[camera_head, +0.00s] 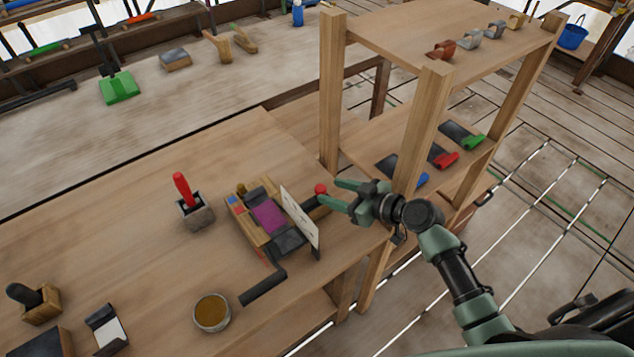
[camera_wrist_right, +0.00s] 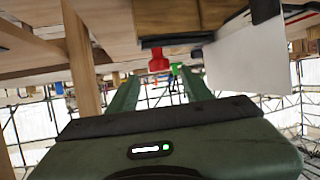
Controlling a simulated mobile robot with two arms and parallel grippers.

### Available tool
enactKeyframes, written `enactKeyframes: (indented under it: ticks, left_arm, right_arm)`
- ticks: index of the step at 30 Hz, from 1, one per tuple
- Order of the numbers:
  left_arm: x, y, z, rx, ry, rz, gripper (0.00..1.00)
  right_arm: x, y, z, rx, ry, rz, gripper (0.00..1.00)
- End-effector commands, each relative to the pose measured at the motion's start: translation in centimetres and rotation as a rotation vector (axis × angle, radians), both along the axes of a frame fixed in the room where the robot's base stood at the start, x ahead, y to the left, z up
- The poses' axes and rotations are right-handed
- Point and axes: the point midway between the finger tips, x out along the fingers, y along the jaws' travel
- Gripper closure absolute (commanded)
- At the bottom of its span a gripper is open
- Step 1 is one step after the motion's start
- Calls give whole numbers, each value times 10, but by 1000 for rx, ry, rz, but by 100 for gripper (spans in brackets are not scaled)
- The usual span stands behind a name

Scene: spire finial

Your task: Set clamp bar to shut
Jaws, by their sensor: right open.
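A small wooden fixture (camera_head: 255,235) stands on the workbench, with a purple block (camera_head: 268,216) in it and a white plate (camera_head: 300,218) upright along its right side. A dark bar with a red knob (camera_head: 320,189) on its end sticks out behind the plate; I take this as the clamp bar. My right gripper (camera_head: 333,193) is open and empty, its fingertips close to the red knob; contact cannot be told. In the right wrist view, a red piece (camera_wrist_right: 158,62), seemingly the knob, shows beyond the open fingers, with the white plate (camera_wrist_right: 250,65) to the right. My left gripper is out of view.
A dark crank handle (camera_head: 263,287) projects from the fixture's front. A round tin (camera_head: 211,312) and a red-handled tool in a block (camera_head: 187,200) stand nearby. A wooden shelf post (camera_head: 421,130) rises close behind my right gripper.

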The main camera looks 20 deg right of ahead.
Motion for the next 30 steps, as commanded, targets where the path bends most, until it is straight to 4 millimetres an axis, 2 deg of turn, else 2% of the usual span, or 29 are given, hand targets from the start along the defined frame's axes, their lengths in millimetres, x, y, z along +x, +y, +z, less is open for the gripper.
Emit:
enactKeyframes:
  ticks: [3,6,10,16,20,25,26,30]
  left_arm:
    - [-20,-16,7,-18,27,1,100]
    - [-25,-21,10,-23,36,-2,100]
    - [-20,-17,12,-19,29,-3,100]
    - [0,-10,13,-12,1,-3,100]
    - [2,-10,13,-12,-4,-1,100]
    - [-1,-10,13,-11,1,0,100]
    - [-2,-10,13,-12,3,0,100]
    - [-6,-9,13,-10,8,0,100]
  right_arm:
    - [17,12,-5,4,0,-2,50]
    - [27,19,-11,3,1,-2,50]
    - [36,25,-16,1,-1,-1,50]
    - [39,27,-19,0,0,-1,50]
    - [39,27,-19,-1,1,-1,50]
    - [39,27,-19,-1,1,-1,95]
    - [39,27,-19,-1,1,-1,100]
    - [39,26,-19,-1,1,-1,100]
